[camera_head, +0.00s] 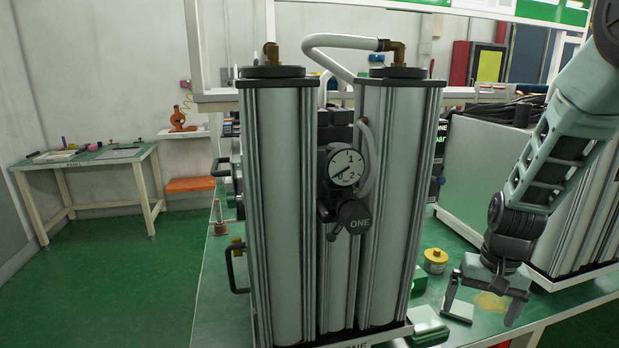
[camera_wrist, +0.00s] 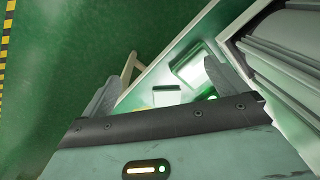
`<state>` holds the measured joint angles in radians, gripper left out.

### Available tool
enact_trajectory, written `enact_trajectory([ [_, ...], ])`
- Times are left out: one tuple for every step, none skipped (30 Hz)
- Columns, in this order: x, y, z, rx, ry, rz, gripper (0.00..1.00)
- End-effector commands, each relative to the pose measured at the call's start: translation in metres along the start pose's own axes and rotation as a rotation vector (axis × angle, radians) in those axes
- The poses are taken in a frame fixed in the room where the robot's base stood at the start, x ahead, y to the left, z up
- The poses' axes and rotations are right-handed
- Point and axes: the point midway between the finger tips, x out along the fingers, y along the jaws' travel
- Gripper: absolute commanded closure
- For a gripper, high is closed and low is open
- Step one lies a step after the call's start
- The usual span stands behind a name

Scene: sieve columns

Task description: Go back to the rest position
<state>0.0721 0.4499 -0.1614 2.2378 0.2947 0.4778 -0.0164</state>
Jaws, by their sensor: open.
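My gripper (camera_head: 482,309) hangs at the right of the head view, fingers pointing down, open and empty. It is in front of the green bench (camera_head: 555,304), right of the sieve columns. In the wrist view its two fingers (camera_wrist: 160,88) stand apart with nothing between them. The sieve column unit (camera_head: 296,200) has two tall ribbed metal columns with black caps.
A yellow-capped round part (camera_head: 435,260) and a pale green block (camera_head: 426,324) lie on the bench near my gripper. A second unit (camera_head: 470,170) stands behind my arm. A side table (camera_head: 88,154) stands at far left, with open green floor before it.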

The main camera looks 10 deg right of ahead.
Motion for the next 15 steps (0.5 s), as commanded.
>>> enact_trajectory([
  [-0.005, -0.014, 0.009, -0.041, -0.003, -0.010, 0.02],
  [-0.008, -0.022, 0.015, -0.068, -0.005, -0.016, 0.02],
  [-0.012, -0.033, 0.022, -0.101, -0.008, -0.022, 0.02],
  [-0.015, -0.042, 0.029, -0.131, -0.010, -0.029, 0.02],
  [-0.018, -0.050, 0.036, -0.161, -0.013, -0.034, 0.02],
  [-0.024, -0.063, 0.048, -0.208, -0.017, -0.041, 0.02],
  [-0.028, -0.072, 0.058, -0.246, -0.021, -0.046, 0.02],
  [-0.032, -0.082, 0.070, -0.289, -0.024, -0.051, 0.02],
  [-0.039, -0.097, 0.087, -0.355, -0.026, -0.058, 0.02],
  [-0.044, -0.107, 0.103, -0.412, -0.030, -0.062, 0.02],
  [-0.050, -0.117, 0.121, -0.474, -0.033, -0.065, 0.02],
  [-0.058, -0.129, 0.145, -0.562, -0.035, -0.065, 0.02],
  [-0.063, -0.136, 0.165, -0.627, -0.037, -0.064, 0.02],
  [-0.068, -0.140, 0.183, -0.692, -0.038, -0.061, 0.02],
  [-0.073, -0.145, 0.206, -0.776, -0.037, -0.054, 0.02],
])
